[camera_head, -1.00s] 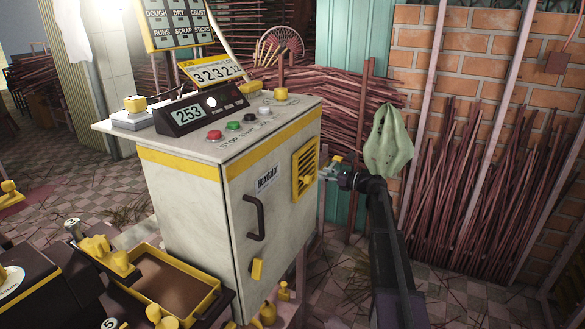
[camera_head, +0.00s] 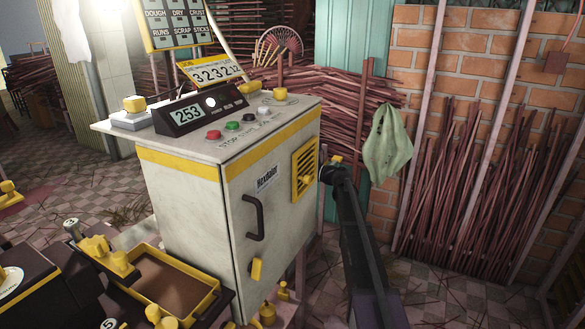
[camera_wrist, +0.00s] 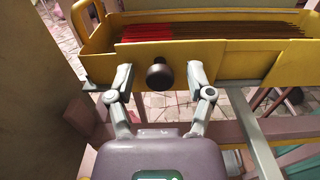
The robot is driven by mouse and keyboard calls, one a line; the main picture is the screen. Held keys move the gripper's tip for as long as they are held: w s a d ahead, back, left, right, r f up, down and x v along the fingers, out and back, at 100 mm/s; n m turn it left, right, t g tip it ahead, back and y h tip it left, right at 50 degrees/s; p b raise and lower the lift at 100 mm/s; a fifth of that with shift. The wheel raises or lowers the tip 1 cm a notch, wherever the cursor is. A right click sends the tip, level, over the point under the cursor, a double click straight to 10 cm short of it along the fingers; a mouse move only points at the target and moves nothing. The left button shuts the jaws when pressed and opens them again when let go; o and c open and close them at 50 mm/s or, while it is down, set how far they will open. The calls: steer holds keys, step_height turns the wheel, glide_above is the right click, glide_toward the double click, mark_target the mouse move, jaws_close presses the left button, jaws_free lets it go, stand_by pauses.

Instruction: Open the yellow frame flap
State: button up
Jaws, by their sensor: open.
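In the wrist view my gripper (camera_wrist: 160,72) is open, with one finger on each side of a dark round knob (camera_wrist: 160,76). The knob sits on the front of a yellow trough-like frame (camera_wrist: 225,62) holding red and brown sticks. I see gaps between the fingers and the knob. Whether this front is the yellow frame flap I cannot tell. My gripper's fingers are hidden there, past the cabinet's right edge.
The pale cabinet (camera_head: 185,200) has a dark handle (camera_head: 254,218) and a yellow latch (camera_head: 257,270). A green cloth (camera_head: 387,145) hangs close to the right of my arm. Bundled sticks (camera_head: 460,190) lean on the brick wall. Some tiled floor is open at lower right.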

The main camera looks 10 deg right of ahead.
steer(key=shift+a, duration=0.1)
jaws_close()
